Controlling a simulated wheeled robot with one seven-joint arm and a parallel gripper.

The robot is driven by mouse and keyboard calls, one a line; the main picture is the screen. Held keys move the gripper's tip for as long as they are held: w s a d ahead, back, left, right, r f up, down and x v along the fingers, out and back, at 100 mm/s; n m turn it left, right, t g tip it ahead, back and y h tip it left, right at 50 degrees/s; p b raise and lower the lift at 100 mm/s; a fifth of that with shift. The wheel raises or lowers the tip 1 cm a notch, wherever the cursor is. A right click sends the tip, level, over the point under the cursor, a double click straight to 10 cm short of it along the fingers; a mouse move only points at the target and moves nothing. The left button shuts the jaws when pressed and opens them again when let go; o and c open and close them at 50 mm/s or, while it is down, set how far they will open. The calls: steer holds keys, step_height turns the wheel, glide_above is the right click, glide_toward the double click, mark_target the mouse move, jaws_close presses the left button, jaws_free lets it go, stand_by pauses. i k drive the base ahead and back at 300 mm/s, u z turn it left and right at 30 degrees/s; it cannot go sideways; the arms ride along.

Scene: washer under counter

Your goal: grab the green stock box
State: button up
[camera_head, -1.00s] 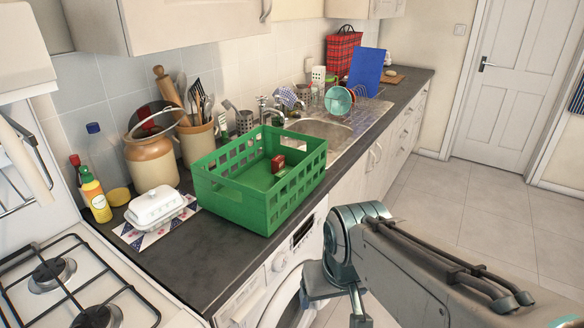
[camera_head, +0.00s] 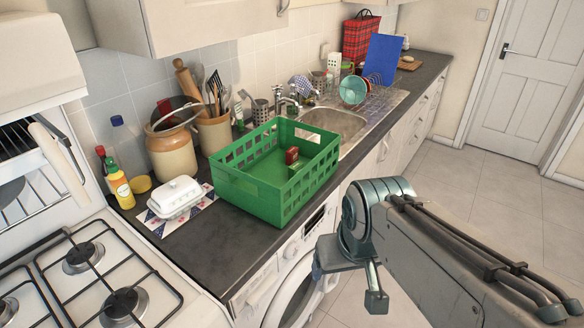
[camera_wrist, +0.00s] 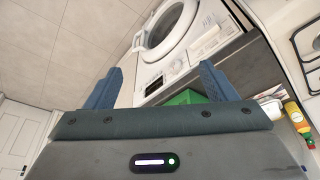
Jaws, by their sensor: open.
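The green stock box (camera_head: 262,196) is an open plastic crate with slotted walls. It stands upright on the dark counter above the washing machine in the head view. A small red item (camera_head: 292,155) lies inside it. My gripper (camera_head: 347,285) is open and empty, to the right of the box and lower, in front of the counter and apart from the box. In the wrist view my gripper (camera_wrist: 160,82) has its two blue fingers spread wide. A part of the green box (camera_wrist: 185,97) shows beyond them; the rest is hidden by the gripper body.
The washing machine (camera_head: 300,285) is under the counter (camera_head: 190,245). A white butter dish (camera_head: 174,196), yellow bottle (camera_head: 121,188) and brown jar (camera_head: 172,152) stand left of the box. The gas hob (camera_head: 95,275) is at the front left. The sink (camera_head: 335,122) is behind the box. The floor (camera_head: 480,200) at right is clear.

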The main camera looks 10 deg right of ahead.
mark_target(294, 168)
steer(key=z, duration=1.3)
steer(key=i, duration=1.9)
steer(key=u, duration=1.75)
